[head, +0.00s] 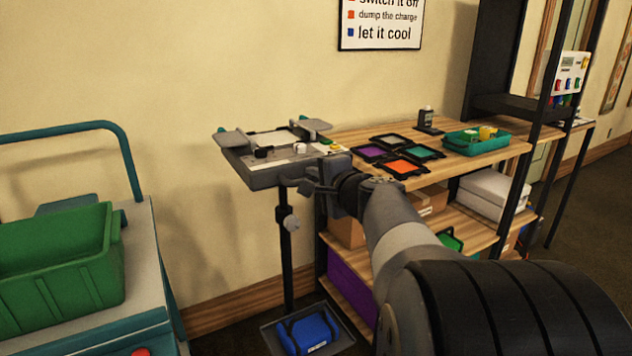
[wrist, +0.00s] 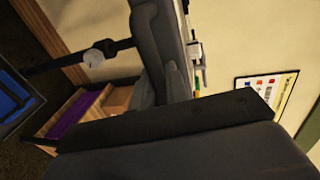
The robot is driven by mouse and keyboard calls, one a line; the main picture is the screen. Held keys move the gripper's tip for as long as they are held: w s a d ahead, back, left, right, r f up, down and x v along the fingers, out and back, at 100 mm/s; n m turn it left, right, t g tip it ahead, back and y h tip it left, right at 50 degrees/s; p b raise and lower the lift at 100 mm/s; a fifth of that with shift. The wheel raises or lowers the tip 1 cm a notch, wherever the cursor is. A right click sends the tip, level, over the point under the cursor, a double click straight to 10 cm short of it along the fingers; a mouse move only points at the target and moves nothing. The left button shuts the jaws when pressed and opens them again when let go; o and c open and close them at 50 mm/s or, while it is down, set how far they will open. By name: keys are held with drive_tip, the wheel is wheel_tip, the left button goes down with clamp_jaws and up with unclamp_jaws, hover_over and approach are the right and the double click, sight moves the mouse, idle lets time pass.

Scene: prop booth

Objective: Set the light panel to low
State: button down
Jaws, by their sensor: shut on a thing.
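The light panel (head: 262,178) is a grey box with raised flaps, lying face up on a black stand left of the shelf. A dark knob (head: 263,152), a pale knob (head: 300,148) and small coloured marks show along its pale front strip. My gripper (head: 312,187) is at the panel's front right corner, apparently shut on a part of it. My wrist and fingers hide that part, so I cannot tell which control is held or its setting.
The stand has a clamp knob (head: 291,223) below the panel and a blue bag (head: 309,332) at its foot. The wooden shelf (head: 470,170) on the right holds coloured gel frames and a teal tray (head: 487,142). A cart with a green crate (head: 60,262) stands left.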

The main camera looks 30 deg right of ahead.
drive_tip(key=shift+f+b, duration=0.85)
drive_tip(key=shift+f, duration=0.5)
drive_tip(key=c, duration=1.5)
unclamp_jaws()
drive_tip(key=shift+s+r, duration=0.1)
drive_tip(key=shift+r, duration=0.1)
drive_tip(key=p+v, duration=0.1)
drive_tip(key=v, duration=0.9)
drive_tip(key=shift+s, duration=0.35)
